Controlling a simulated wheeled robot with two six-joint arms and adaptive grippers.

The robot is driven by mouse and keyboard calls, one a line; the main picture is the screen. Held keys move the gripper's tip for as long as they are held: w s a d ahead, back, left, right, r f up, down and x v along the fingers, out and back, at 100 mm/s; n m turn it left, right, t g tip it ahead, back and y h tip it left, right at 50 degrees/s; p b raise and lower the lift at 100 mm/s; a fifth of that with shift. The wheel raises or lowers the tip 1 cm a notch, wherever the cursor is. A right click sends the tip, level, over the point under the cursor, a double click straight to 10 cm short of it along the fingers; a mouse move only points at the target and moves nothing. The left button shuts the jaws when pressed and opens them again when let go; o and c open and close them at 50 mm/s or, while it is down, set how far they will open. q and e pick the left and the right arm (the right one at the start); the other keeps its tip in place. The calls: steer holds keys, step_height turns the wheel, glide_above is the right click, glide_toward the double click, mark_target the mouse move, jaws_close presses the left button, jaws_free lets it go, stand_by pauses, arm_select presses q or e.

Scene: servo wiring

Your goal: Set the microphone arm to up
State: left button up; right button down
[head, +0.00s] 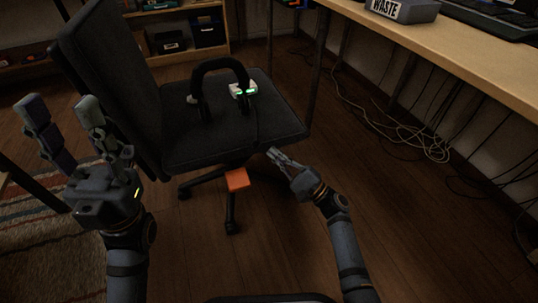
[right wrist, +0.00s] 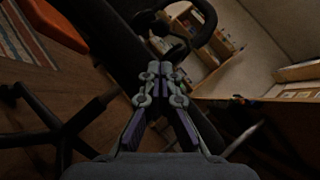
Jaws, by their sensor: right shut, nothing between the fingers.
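A black headset (head: 221,69) stands on the seat of a black office chair, its band arched upward. A small white part with green lights (head: 243,91) is at its right ear cup. I cannot clearly make out the microphone arm in the dark. The headset also shows at the top of the right wrist view (right wrist: 204,24), beyond my fingers. My right gripper (head: 272,153) is shut and empty, just off the seat's front right edge; its closed fingers show in the right wrist view (right wrist: 160,72). My left gripper (head: 62,106) is open and empty, left of the seat.
The chair seat (head: 185,145) lies ahead, its backrest (head: 105,80) on the left. An orange piece (head: 237,180) is below the seat front. A desk (head: 460,45) with a grey WASTE box (head: 403,10) is at right, with loose cables (head: 430,150) under it. The floor at front right is clear.

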steer(key=shift+s+a+r, duration=0.2)
steer(key=shift+a+r, duration=0.3)
steer(key=shift+a, duration=0.05)
steer(key=shift+s+a+r, duration=0.2)
steer(key=shift+a+r, duration=0.3)
steer(key=shift+a, duration=0.05)
